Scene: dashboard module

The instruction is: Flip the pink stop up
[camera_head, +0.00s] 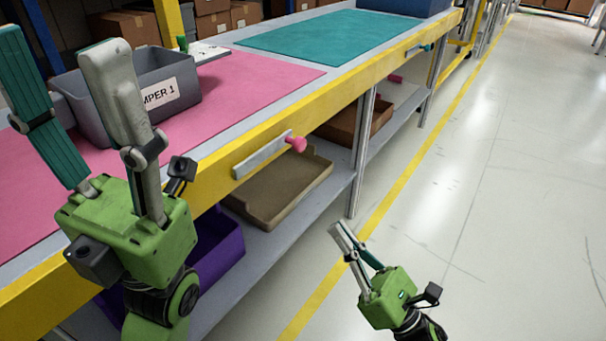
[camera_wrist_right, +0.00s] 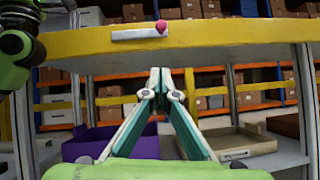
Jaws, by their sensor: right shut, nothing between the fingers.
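The pink stop is a pale bar (camera_head: 262,156) with a pink knob (camera_head: 296,144) at its right end, on the yellow front edge of the bench. In the right wrist view the bar (camera_wrist_right: 132,34) lies nearly level, with the knob (camera_wrist_right: 161,26) at upper centre. My right gripper (camera_head: 340,230) is shut and empty, out over the floor in front of the bench. In the right wrist view its closed fingertips (camera_wrist_right: 160,72) are below the knob and apart from it. My left gripper (camera_head: 62,55) is open and empty, its fingers spread over the left part of the bench.
A grey bin (camera_head: 172,85) stands on the pink mat (camera_head: 262,84). A teal mat (camera_head: 325,32) lies farther along. Below are a tan tray (camera_head: 283,185) and a purple bin (camera_head: 222,252) on the lower shelf (camera_head: 315,205). A bench leg (camera_head: 361,155) stands right of the knob. The floor at right is clear.

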